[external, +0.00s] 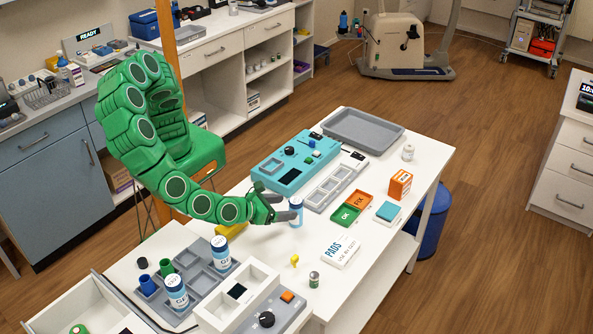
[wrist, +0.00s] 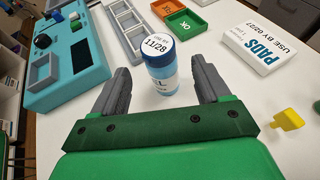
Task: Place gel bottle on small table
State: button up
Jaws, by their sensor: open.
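A gel bottle (external: 296,213) with a blue lid stands upright on the white small table (external: 262,258). In the wrist view the same bottle (wrist: 162,75) shows a white lid top marked 11/28 and a label ending in "EL". My gripper (external: 284,207) is open, with one finger on each side of the bottle. In the wrist view gaps show between the bottle and both fingers. Two more blue-lidded bottles labelled GE, a nearer one (external: 177,292) and a farther one (external: 221,254), stand at the grey tray at lower left.
A yellow peg (wrist: 288,119) and a PADS box (external: 341,251) are to the right of the bottle. A teal device (external: 290,165), a grey compartment tray (external: 335,186) and green and orange bins (external: 347,214) lie beyond. Bare tabletop surrounds the bottle's front.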

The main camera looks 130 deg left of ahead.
aim_at(301, 212)
jog(key=shift+a+f, duration=0.1)
jog(key=shift+f, duration=0.85)
jog(key=shift+x, duration=1.2)
jog(key=shift+f+x, duration=0.15)
jog(key=shift+x, duration=0.8)
jog(key=shift+f+x, duration=0.2)
jog(key=shift+x, duration=0.7)
jog(key=shift+w+a+f, duration=0.3)
jog(key=shift+w+a, duration=0.05)
jog(key=shift+a, duration=0.15)
jog(key=c, duration=1.2)
jog(key=shift+r, duration=5.1)
